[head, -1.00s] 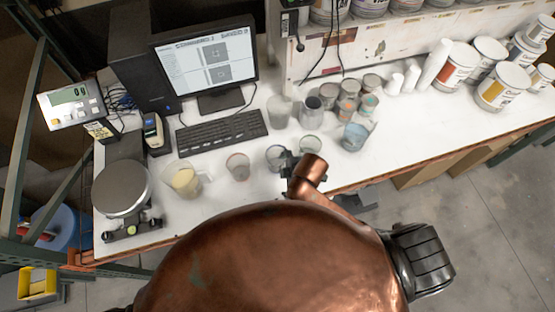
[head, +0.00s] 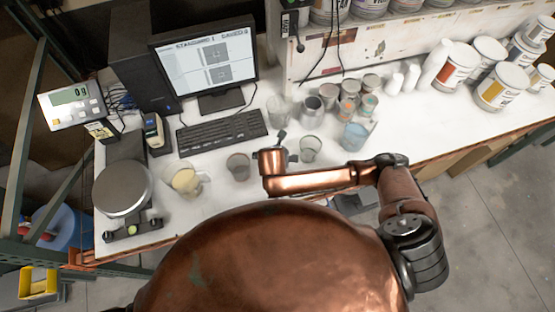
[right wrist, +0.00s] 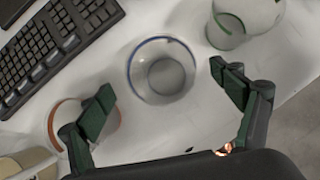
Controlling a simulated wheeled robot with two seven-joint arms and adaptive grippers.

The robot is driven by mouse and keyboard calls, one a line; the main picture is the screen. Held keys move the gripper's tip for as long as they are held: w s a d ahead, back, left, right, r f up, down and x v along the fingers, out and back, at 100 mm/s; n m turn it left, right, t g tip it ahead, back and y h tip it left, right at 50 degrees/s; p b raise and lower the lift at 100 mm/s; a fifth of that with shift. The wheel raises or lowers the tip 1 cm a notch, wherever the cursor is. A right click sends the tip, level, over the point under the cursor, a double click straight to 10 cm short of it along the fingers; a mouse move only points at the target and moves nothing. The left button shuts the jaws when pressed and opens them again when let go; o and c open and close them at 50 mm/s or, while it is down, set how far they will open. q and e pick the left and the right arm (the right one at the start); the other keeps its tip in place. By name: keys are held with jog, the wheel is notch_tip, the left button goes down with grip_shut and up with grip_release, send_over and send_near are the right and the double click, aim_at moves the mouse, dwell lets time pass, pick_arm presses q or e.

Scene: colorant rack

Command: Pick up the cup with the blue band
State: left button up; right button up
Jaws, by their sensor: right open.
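The cup with the blue band (right wrist: 160,88) is a clear cup with a blue ring near its rim. It stands upright on the white bench in the right wrist view. My right gripper (right wrist: 160,77) is open, with one finger on each side of the cup in the picture; I cannot tell how far above it the fingers are. In the head view my right gripper (head: 281,136) and arm largely cover this cup. My left gripper is not in view.
An orange-banded cup (right wrist: 72,112) is by the left finger and a green-banded cup (right wrist: 243,22) is beyond the right finger. A keyboard (head: 222,132), a pitcher (head: 186,180) and a scale (head: 122,188) are to the left. Several cans and cups stand behind.

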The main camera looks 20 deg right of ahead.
jog(key=shift+x, duration=1.95)
jog(key=shift+d+r, duration=0.1)
jog(key=shift+c, duration=0.4)
jog(key=c, duration=0.9)
